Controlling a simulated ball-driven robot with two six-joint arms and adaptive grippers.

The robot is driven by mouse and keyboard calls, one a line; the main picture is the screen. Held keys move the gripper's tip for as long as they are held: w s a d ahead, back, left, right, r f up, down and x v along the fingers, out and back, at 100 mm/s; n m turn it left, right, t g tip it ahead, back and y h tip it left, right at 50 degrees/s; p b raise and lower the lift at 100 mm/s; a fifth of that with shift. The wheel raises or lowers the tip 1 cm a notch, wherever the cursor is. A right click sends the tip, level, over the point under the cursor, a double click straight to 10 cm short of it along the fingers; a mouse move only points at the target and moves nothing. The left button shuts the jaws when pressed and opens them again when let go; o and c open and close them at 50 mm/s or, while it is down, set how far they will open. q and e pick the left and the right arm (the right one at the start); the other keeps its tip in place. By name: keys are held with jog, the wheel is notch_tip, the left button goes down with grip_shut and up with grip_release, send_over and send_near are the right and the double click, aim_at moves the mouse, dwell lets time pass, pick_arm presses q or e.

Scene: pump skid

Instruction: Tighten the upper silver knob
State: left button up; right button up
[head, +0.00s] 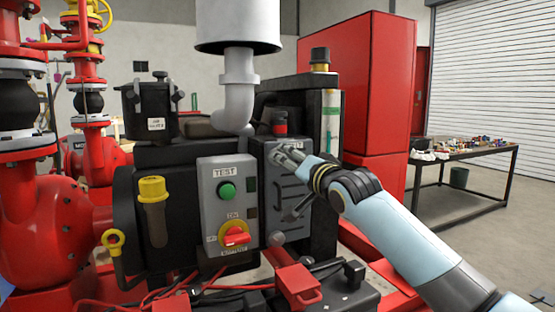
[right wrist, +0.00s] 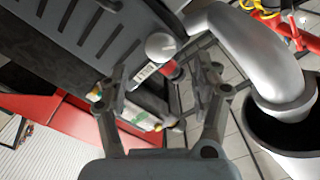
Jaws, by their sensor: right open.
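The upper silver knob (right wrist: 160,45) shows in the right wrist view as a round, pale metal head at the edge of a dark grey ribbed cover (right wrist: 85,30). My right gripper (right wrist: 169,78) is open, with one finger on each side of the view and the knob just beyond, between the fingertip lines. I cannot tell whether a finger touches it. In the head view the right gripper (head: 284,153) is at the top of the ribbed cover (head: 290,197) and hides most of the knob. A lower grey knob (head: 277,239) sits near the cover's bottom. My left gripper is out of view.
A grey control box (head: 228,208) with a green button and red switch stands left of the cover. A silver exhaust pipe (head: 238,95) rises behind. A red cabinet (head: 385,90) and a table (head: 465,155) with small items are at the right.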

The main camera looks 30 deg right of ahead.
jog(key=w, duration=0.7)
jog(key=shift+w+d, duration=0.15)
jog(key=shift+w, duration=0.05)
jog(key=c, duration=1.2)
